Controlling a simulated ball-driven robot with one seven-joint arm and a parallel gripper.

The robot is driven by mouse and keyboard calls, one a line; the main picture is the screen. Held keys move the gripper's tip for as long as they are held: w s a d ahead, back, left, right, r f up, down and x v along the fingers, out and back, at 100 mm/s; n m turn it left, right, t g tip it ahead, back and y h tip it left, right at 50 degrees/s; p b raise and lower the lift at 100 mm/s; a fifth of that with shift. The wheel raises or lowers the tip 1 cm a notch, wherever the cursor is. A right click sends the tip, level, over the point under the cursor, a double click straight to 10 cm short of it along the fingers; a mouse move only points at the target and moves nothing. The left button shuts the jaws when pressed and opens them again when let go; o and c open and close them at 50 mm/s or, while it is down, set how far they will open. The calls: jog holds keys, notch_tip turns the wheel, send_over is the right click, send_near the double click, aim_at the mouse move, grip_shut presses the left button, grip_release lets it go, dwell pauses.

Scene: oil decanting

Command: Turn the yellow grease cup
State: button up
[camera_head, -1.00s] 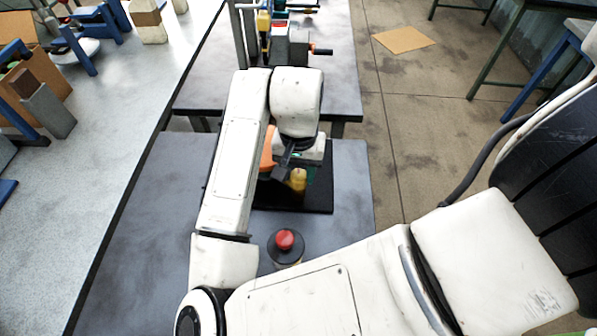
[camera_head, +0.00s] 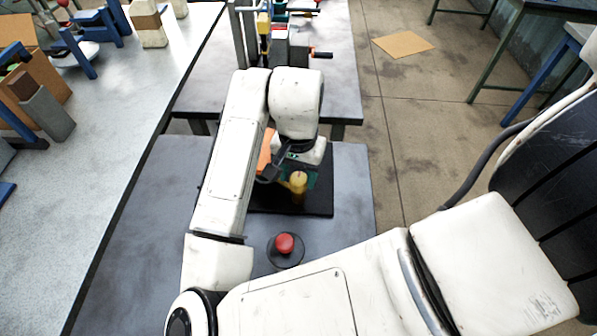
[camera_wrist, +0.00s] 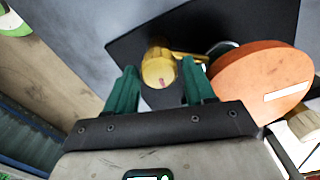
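The yellow grease cup (camera_wrist: 158,68) stands on a black mat (camera_wrist: 215,18), with a small red mark on its top and a yellow stem to its right in the wrist view. It also shows in the head view (camera_head: 298,183), under my wrist. My gripper (camera_wrist: 162,78) has its two green fingers apart, one to each side of the cup, with gaps between. The fingers are near the cup and do not visibly touch it. In the head view my arm covers much of the gripper (camera_head: 292,172).
An orange disc (camera_wrist: 262,82) with a white mark stands close to the right finger, beside the cup. A red-topped button (camera_head: 284,243) is on the grey table (camera_head: 150,215) nearer my body. Machinery with a crank (camera_head: 300,50) stands on the farther table.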

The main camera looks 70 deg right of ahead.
jog(key=shift+o, duration=1.2)
jog(key=shift+n, duration=0.3)
